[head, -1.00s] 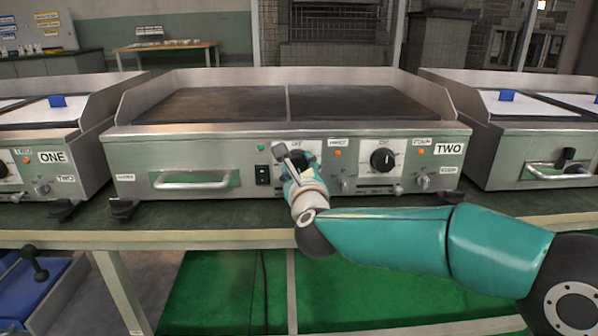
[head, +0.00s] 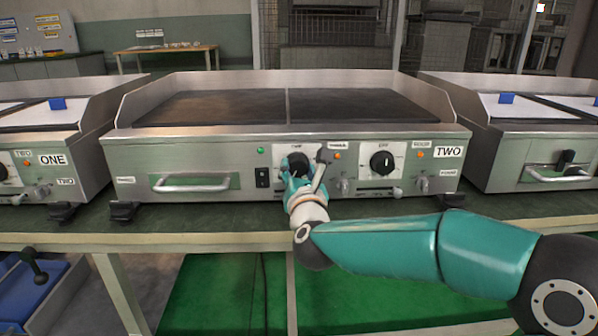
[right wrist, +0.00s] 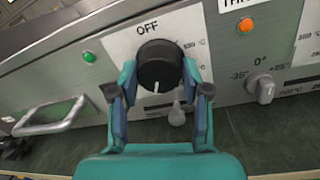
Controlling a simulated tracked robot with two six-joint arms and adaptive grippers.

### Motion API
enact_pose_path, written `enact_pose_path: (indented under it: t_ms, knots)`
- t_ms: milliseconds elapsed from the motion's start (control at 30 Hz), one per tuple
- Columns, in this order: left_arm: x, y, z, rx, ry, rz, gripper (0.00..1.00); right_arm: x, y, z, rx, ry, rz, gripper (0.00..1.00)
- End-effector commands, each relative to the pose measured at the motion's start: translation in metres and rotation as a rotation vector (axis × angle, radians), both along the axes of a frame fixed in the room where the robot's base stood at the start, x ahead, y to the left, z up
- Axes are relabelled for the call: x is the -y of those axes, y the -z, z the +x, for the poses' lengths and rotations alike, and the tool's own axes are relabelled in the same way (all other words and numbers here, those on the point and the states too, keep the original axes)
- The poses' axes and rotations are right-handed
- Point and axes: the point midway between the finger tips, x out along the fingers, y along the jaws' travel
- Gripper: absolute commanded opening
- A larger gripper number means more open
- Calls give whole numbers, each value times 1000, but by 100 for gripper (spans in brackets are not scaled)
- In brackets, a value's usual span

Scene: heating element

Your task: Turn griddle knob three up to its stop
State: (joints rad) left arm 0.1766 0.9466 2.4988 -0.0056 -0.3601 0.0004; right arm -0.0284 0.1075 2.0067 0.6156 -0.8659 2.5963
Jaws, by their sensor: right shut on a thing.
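The black round griddle knob (right wrist: 160,62) sits on a white dial plate marked OFF at its top. Its white pointer line points down, away from OFF. My right gripper (right wrist: 160,78) has a finger on either side of the knob and is shut on it. In the head view my right gripper (head: 296,174) reaches the knob (head: 297,160) on the front panel of the griddle marked TWO (head: 215,142) and partly hides it. A label starting THR (right wrist: 236,4) is partly cut off above the orange lamp. My left gripper is not in view.
A second dial knob (head: 382,162) is to the right on the same panel. A small grey knob (right wrist: 266,89) is right of the gripper. A black switch (head: 262,177) and bar handle (head: 191,186) are to the left. Griddle ONE (head: 52,142) stands at left.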

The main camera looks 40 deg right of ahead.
Motion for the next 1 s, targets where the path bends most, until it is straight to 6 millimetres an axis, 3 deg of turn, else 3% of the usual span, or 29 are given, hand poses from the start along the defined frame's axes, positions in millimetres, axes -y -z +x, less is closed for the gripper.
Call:
enact_pose_path:
  t_ms: [33,667,700,833,1000]
  knots:
    - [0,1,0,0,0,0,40,1,7,0,-4,3,23,12]
    - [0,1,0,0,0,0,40,0,7,0,26,2,72,12]
    - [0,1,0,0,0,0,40,0,7,0,26,2,72,50]
    - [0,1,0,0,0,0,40,0,6,0,29,1,71,72]
    - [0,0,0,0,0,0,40,0,3,0,33,0,69,73]
